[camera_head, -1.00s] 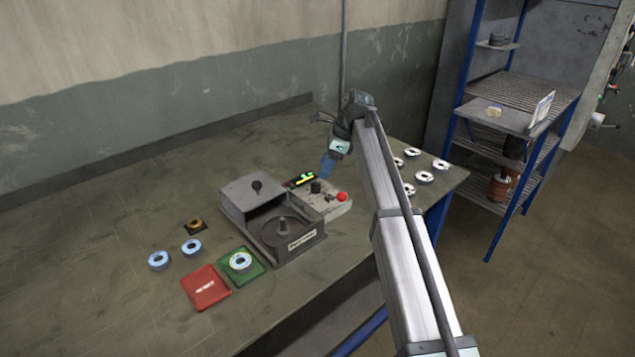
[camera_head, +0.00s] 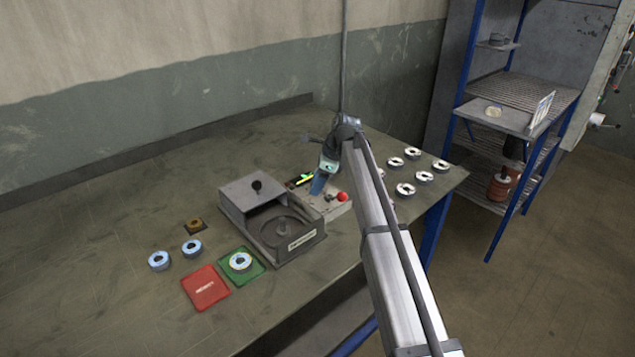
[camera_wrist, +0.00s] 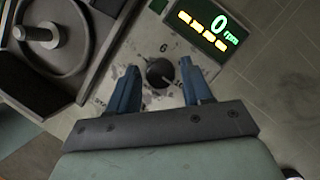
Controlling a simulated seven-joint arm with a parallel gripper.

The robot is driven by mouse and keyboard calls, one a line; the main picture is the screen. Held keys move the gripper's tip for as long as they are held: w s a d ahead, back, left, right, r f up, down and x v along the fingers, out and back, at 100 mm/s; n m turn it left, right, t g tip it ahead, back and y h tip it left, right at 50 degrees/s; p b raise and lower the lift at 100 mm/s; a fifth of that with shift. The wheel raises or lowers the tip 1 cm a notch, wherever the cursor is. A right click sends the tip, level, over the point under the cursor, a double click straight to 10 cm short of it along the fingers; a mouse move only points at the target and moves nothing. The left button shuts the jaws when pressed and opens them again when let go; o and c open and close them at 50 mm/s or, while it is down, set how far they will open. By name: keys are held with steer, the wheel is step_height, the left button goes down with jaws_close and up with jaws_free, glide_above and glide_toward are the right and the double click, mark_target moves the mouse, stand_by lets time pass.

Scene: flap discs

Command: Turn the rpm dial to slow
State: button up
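The rpm dial is a round black knob (camera_wrist: 160,73) on a light grey control panel (camera_wrist: 150,38), with a "6" marked above it in the wrist view. In the head view my gripper (camera_head: 318,187) is low over the panel and hides the knob. A red button (camera_head: 342,197) is on the panel to the right.
The spinning machine (camera_head: 285,236) with a raised box and round plate adjoins the panel on the left. Discs (camera_head: 405,189) lie at the right. Green (camera_head: 256,268) and red (camera_head: 206,287) mats lie in front.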

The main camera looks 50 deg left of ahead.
steer(key=c, duration=0.8)
steer(key=n+h, duration=0.1)
steer(key=n, duration=0.2)
steer(key=n+g+h, duration=0.1)
steer(key=n, duration=0.1)
steer(key=shift+w+a+n, duration=0.15)
steer(key=shift+a+n, duration=0.05)
steer(key=shift+n, duration=0.2)
steer(key=n+h, duration=0.2)
steer(key=n, duration=0.4)
steer(key=shift+a, duration=0.1)
steer(key=shift+n+h, duration=0.3)
steer(key=shift+n, duration=0.1)
steer(key=o, duration=1)
steer(key=shift+r, duration=0.1)
